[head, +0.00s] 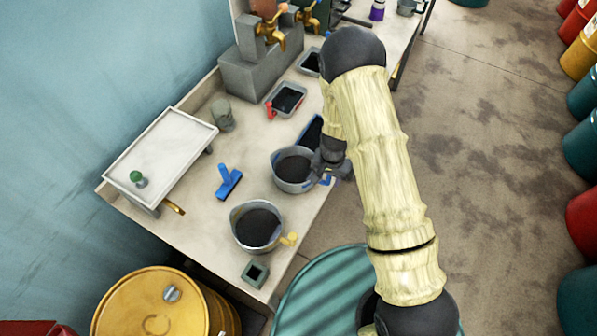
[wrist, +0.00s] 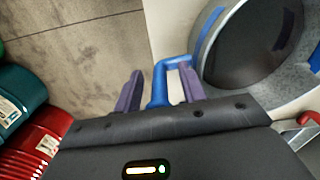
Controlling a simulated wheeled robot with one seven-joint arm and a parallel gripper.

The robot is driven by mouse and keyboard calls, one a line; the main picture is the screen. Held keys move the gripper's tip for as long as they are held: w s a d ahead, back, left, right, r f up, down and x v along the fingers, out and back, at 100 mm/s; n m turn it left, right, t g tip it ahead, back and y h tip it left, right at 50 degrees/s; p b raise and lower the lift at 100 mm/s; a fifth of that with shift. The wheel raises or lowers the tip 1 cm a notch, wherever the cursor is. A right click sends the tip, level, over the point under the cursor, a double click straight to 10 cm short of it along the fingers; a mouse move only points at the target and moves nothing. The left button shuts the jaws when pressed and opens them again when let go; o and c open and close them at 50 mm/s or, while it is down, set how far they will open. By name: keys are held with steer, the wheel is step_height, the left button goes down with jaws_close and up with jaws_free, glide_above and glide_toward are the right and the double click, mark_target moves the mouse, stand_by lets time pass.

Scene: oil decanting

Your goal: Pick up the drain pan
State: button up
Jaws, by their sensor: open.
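A round grey pan (head: 273,175) with a blue handle (head: 326,181) and dark contents stands at the table's right edge. I take it for the drain pan, though other pans are in view. In the wrist view the pan (wrist: 207,45) is at upper right, cut off by the frame. Its blue handle (wrist: 158,88) shows between the two purple fingers of my gripper (wrist: 161,88). The gripper is open; I cannot tell whether either finger touches the handle. In the head view my arm and wrist hide much of the gripper.
A similar round pan with a yellow handle (head: 290,239) stands nearer. A rectangular pan with a red handle (head: 269,109), a blue brush (head: 229,184), a grey cup (head: 222,115) and a white tray stand (head: 160,150) share the table (head: 195,200). Drums (head: 150,305) stand around.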

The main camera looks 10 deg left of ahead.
jaws_close()
steer(key=shift+r, duration=0.15)
stand_by(0.4)
steer(key=shift+r+b, duration=1.1)
steer(key=shift+r, duration=3.75)
